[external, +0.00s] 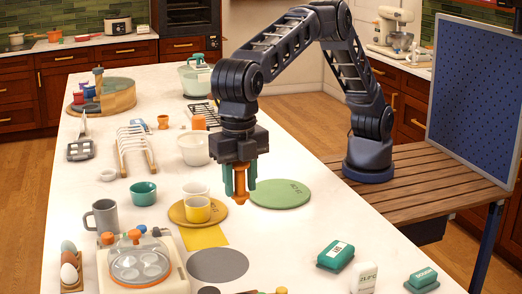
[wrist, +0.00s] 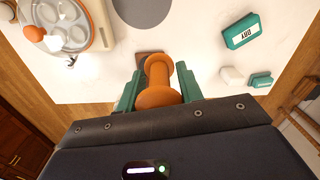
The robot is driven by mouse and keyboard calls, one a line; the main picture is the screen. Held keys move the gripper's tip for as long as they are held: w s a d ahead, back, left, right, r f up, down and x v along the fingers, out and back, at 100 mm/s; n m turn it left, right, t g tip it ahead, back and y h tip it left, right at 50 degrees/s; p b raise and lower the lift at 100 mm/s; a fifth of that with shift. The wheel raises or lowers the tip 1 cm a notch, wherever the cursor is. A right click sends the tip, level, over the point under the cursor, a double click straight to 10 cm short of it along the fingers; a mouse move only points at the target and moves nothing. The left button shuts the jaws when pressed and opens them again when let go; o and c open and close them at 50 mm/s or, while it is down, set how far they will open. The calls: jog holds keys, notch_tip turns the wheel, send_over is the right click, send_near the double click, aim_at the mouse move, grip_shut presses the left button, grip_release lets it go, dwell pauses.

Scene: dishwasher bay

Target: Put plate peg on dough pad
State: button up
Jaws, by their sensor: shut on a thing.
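The plate peg (external: 241,186) is an orange, spool-shaped piece with a wide end. My gripper (external: 240,179) has teal fingers shut on it and holds it upright above the table. In the wrist view the peg (wrist: 158,85) sits between the fingers (wrist: 157,92). I cannot tell the exact height or gap. The pad does not show in the wrist view.
A yellow round pad (external: 180,214) with cups stands left of the peg. A grey disc (external: 217,265) lies nearer the camera. Teal boxes (external: 335,255) (external: 422,279) stand at the front right. A white bowl (external: 195,147) is behind left. The counter right of the grey disc is mostly clear.

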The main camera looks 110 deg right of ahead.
jog(key=s+a+r, duration=0.1)
jog(key=s+a, duration=0.5)
jog(key=s, duration=0.4)
jog(key=s+a+r, duration=0.1)
jog(key=s+a, duration=0.5)
jog(key=s, duration=0.3)
send_over(425, 273)
notch_tip(425, 273, down, 18)
jog(key=shift+f, duration=0.15)
jog(key=shift+f, duration=0.1)
jog(key=o, duration=1)
notch_tip(425, 273, up, 12)
jog(key=shift+w+r, duration=0.1)
